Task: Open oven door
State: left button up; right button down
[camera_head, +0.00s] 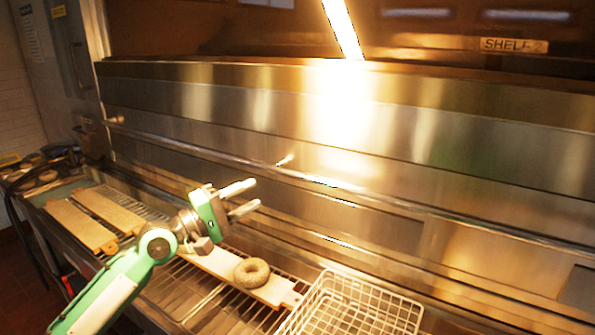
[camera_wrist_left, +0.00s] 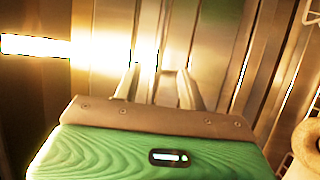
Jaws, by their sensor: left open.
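The oven front (camera_head: 450,135) is a wide stainless steel face across the head view. A long horizontal handle bar (camera_head: 430,208) runs along it, from the left end down toward the right edge. My left gripper (camera_head: 257,193) is open and empty, with its fingers pointing at the oven front, below the bar in the picture. I cannot tell how far its tips are from the bar. In the left wrist view the open fingers (camera_wrist_left: 160,76) point at shiny metal panels, with strong glare at left. The door looks shut. My right gripper is not in view.
A bagel (camera_head: 252,273) sits on a board on the rack below my left gripper. A white wire basket (camera_head: 352,310) stands at bottom centre. Wooden boards (camera_head: 78,223) lie on the rack at left. A "SHELF 2" label (camera_head: 514,45) is at upper right.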

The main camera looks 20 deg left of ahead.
aim_at(289, 175)
pick_arm(q)
jog(key=p+x, duration=0.4)
jog(key=x, duration=0.7)
jog(key=shift+w+d+r+p, duration=0.1)
jog(key=shift+w+d+p, duration=0.05)
jog(key=shift+w+p, duration=0.15)
jog(key=shift+w+d, duration=0.2)
jog(key=shift+w, duration=0.05)
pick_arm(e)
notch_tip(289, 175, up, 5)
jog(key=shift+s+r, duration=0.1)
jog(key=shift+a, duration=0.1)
pick_arm(q)
grip_shut()
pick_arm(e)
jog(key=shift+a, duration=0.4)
